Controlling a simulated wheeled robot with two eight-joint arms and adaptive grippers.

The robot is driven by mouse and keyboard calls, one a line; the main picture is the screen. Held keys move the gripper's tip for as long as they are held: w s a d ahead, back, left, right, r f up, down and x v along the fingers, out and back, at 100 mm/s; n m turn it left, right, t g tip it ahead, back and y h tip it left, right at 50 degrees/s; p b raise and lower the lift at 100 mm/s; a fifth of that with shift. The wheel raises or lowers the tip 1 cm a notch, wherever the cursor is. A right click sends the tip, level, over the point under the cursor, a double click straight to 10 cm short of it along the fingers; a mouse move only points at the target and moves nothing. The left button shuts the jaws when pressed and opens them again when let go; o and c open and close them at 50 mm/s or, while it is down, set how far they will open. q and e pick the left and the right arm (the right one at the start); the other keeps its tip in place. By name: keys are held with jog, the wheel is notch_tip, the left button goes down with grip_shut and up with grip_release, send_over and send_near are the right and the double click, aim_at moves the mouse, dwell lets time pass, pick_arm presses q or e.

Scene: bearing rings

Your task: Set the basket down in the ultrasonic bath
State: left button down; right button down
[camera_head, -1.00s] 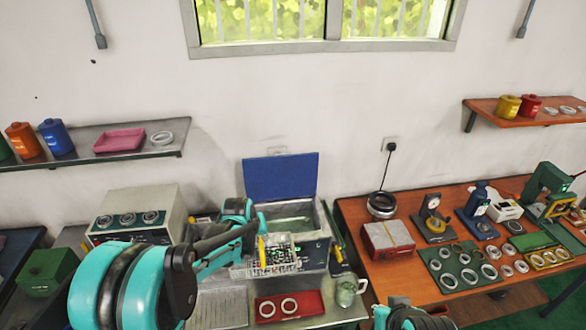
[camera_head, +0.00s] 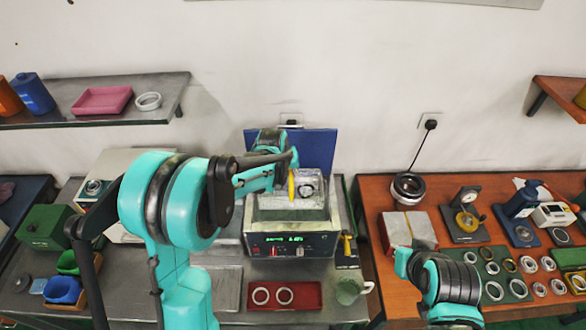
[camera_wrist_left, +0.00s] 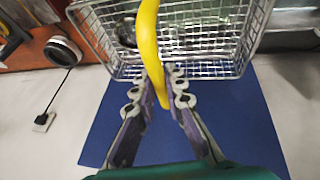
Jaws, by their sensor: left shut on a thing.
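The wire basket (camera_head: 316,202) has a yellow handle (camera_head: 291,187) and a ring inside it. My left gripper (camera_head: 287,178) is shut on that handle, which also shows between the fingers in the left wrist view (camera_wrist_left: 150,45). The basket appears upright over the open tank of the ultrasonic bath (camera_head: 292,243); I cannot tell how far down it is. The bath has a lit front display, and its blue lid (camera_head: 328,148) stands open behind. The basket and arm hide most of the tank opening.
A red tray (camera_head: 284,307) with two rings and a green mug (camera_head: 348,291) stand in front of the bath. The orange table at right holds a red-and-white box (camera_head: 409,231), gauges and several rings. A grey instrument box stands left of the bath.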

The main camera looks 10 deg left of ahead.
pick_arm(q)
notch_tip(320, 180, down, 17)
jog(key=b, duration=1.3)
jog(key=shift+b, duration=0.4)
jog(key=shift+f, duration=0.1)
jog(key=shift+d+f, duration=0.1)
jog(key=shift+f, duration=0.05)
jog(key=c, duration=1.5)
grip_release()
jog(key=shift+r+p, duration=3.35)
jog(key=shift+r, duration=2.2)
